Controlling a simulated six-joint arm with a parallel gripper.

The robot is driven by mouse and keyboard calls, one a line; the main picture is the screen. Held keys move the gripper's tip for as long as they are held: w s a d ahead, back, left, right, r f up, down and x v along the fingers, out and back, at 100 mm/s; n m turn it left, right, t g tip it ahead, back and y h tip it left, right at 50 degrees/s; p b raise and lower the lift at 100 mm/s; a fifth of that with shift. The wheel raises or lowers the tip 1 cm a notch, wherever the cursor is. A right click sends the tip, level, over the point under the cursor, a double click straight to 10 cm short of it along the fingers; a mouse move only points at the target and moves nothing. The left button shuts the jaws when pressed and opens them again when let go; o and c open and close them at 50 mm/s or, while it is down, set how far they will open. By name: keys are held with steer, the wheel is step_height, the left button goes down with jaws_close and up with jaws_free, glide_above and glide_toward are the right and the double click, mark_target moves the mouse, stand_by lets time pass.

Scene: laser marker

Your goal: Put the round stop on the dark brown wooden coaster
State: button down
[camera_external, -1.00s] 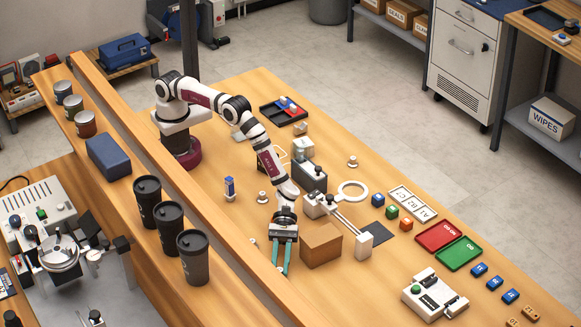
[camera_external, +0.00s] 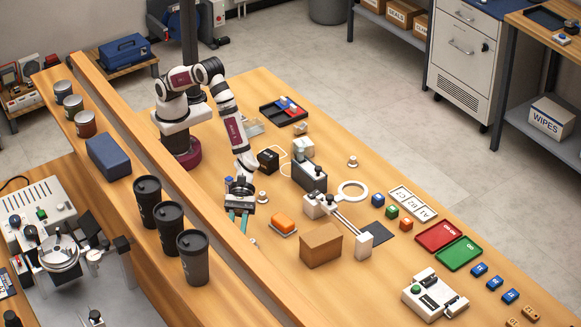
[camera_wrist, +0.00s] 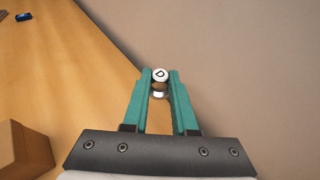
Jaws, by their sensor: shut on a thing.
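My gripper (camera_wrist: 160,84) is shut, its teal fingertips on a small pale round piece (camera_wrist: 160,75), which I take for the round stop. It has a white top with a dark mark, a brownish middle and a pale lower rim. Similar small white knobs stand on the bench, one right of my gripper (camera_external: 263,196) and one farther back (camera_external: 352,161). I cannot make out the dark brown wooden coaster in either view.
An orange block on a pale base (camera_external: 284,223) and a cardboard box (camera_external: 321,245) stand right of my gripper. Behind are a black block (camera_external: 268,159) and a grey fixture (camera_external: 310,177). The wooden rail (camera_external: 200,196) runs along the left.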

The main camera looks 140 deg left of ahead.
steer(key=s+d+r+m+g+h, duration=0.15)
steer(key=s+m+g, duration=0.35)
steer(key=s, duration=0.8)
steer(key=s+d+m+g+h, duration=0.1)
steer(key=s+m+g+h, duration=0.3)
steer(key=s, duration=1)
steer(key=shift+m+g+y, duration=0.3)
steer(key=shift+g+y, duration=0.3)
steer(key=shift+y, duration=0.05)
steer(key=w+a+f, duration=0.2)
steer(key=a, duration=0.1)
steer(key=w+a+f, duration=0.4)
steer(key=a, duration=0.1)
steer(key=shift+w+a+f, duration=0.25)
steer(key=shift+w+a, duration=0.05)
steer(key=shift+a, duration=0.05)
step_height(320, 180, down, 4)
steer(key=shift+w+a+f, duration=0.1)
steer(key=shift+f, duration=0.1)
steer(key=c, duration=0.7)
jaws_free()
